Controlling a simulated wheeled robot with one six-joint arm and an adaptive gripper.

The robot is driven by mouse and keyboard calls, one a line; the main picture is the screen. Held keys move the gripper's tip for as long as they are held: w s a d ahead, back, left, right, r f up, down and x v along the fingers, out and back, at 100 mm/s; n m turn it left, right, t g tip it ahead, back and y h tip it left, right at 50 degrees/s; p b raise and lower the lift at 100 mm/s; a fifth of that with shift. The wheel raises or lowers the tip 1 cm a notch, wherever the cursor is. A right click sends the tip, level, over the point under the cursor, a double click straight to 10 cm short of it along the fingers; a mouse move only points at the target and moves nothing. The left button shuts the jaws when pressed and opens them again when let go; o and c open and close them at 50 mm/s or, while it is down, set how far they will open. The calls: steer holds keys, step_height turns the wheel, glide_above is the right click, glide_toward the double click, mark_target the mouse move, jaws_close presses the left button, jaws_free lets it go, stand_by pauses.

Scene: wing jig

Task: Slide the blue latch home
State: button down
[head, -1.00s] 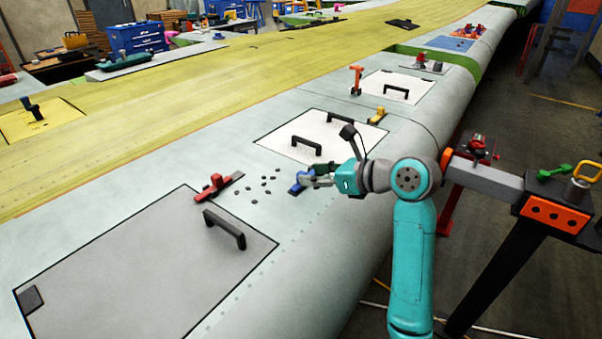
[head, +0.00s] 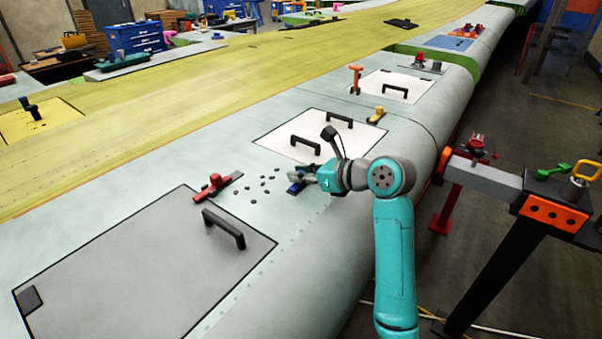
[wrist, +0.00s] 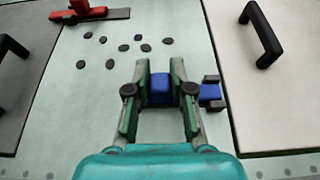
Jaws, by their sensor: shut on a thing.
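The blue latch (head: 294,187) is on the grey-green wing skin, near the corner of a white panel. In the head view my gripper (head: 303,177) hides most of it. In the wrist view its blue block (wrist: 160,88) stands between my two green fingers, and my gripper (wrist: 160,80) is shut on it. A second blue part (wrist: 209,92) shows just right of the right finger, beside a dark bracket (wrist: 211,79). Whether the latch is fully seated cannot be told.
A red latch (head: 212,188) and several dark pucks (head: 264,183) lie left of my gripper. The white panel (head: 350,132) has black handles. A grey panel (head: 140,262) with a handle (head: 224,228) is nearer. An orange-ended stand (head: 553,213) is at right.

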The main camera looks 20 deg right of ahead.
steer(key=shift+w+d, duration=0.6)
steer(key=shift+d, duration=0.2)
steer(key=shift+w+d, duration=0.55)
steer(key=shift+d, duration=0.2)
steer(key=c, duration=1)
jaws_free()
steer(key=shift+d, duration=0.15)
steer(key=v, duration=1.1)
steer(key=shift+s+d, duration=0.25)
steer(key=shift+s, duration=0.1)
